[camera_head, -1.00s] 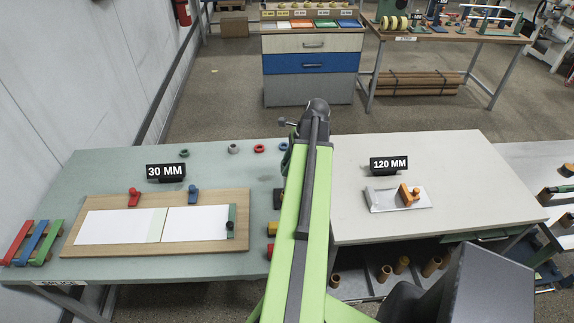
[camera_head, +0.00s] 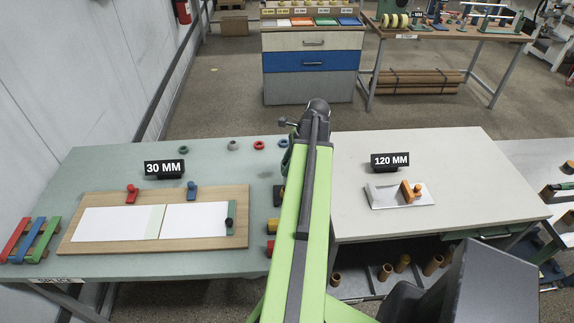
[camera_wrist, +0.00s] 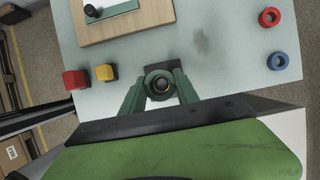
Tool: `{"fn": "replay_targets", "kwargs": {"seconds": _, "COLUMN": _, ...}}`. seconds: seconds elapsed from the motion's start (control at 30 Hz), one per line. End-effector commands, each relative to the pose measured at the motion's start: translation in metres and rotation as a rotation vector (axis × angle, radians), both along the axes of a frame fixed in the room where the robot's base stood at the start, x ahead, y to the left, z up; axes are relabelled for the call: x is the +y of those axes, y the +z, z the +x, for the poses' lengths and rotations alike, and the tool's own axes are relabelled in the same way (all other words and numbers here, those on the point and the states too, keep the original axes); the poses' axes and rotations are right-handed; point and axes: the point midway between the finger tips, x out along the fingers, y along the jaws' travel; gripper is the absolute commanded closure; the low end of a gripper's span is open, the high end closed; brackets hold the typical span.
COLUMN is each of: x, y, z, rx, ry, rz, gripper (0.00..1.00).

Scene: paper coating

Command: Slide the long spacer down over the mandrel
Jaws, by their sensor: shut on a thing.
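In the wrist view, the green fingers of my gripper (camera_wrist: 160,90) close in from both sides on a dark round tube, the long spacer (camera_wrist: 161,76), seen nearly end-on from above. I cannot tell whether this is the mandrel or the spacer's bore. In the head view my own arm hides the spacer and most of the gripper.
A wooden board (camera_head: 241,203) with white sheets lies left of my arm. A red block (camera_wrist: 75,79) and a yellow block (camera_wrist: 105,72) stand near the table edge. A red ring (camera_wrist: 269,17) and a blue ring (camera_wrist: 277,61) lie right. The 120 MM table (camera_head: 460,175) is mostly clear.

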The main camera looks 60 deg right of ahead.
Motion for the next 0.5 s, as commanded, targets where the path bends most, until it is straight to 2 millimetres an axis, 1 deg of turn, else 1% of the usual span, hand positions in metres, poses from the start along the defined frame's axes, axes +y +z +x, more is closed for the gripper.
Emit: {"fn": "replay_targets", "kwargs": {"seconds": 0.5, "x": 0.0, "y": -0.014, "z": 0.0, "rx": 0.0, "ry": 0.0, "rz": 0.0, "gripper": 1.0}}
